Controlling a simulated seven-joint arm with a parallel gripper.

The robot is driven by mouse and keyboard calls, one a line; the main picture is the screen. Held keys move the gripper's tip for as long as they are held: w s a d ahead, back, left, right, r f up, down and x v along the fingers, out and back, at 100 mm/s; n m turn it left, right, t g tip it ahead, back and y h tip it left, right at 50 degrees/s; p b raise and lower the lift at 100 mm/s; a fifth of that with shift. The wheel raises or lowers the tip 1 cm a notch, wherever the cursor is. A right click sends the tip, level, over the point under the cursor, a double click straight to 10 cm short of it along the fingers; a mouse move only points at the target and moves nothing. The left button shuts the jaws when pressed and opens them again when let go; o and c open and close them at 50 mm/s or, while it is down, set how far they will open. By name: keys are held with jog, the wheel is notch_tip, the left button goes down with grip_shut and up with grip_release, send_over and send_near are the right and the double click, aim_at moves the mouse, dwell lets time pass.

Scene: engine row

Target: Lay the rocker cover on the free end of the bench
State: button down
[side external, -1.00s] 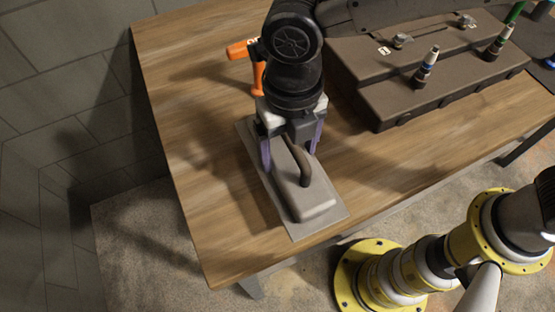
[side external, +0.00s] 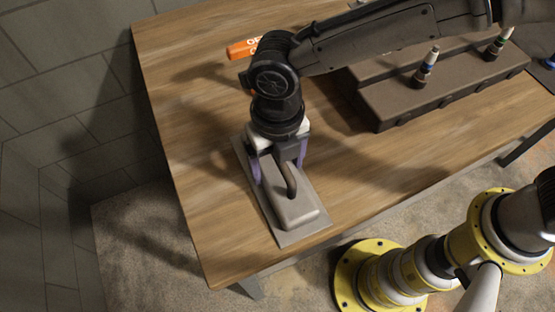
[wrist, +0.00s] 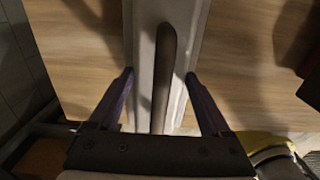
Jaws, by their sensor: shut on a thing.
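The rocker cover (side external: 297,214) is a grey, long raised cover on a flat flange with a dark bar handle on top. It is over the front left part of the wooden bench (side external: 190,165), slanting toward the front edge. My gripper (side external: 279,172) is shut on it, with one purple finger on each side. In the wrist view the cover (wrist: 145,50) runs between the fingers of my gripper (wrist: 159,75), with the handle along its middle. I cannot tell whether its underside touches the bench or is slightly above it.
A brown engine block (side external: 430,95) with upright coloured pieces stands at the back right. An orange object (side external: 245,49) lies behind my arm. A yellow and white robot arm (side external: 385,280) stands in front of the bench. Bare wood surrounds the cover.

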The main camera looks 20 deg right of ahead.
grip_release()
notch_tip(320, 180, up, 12)
jog(key=shift+r, duration=0.1)
dwell(0.4)
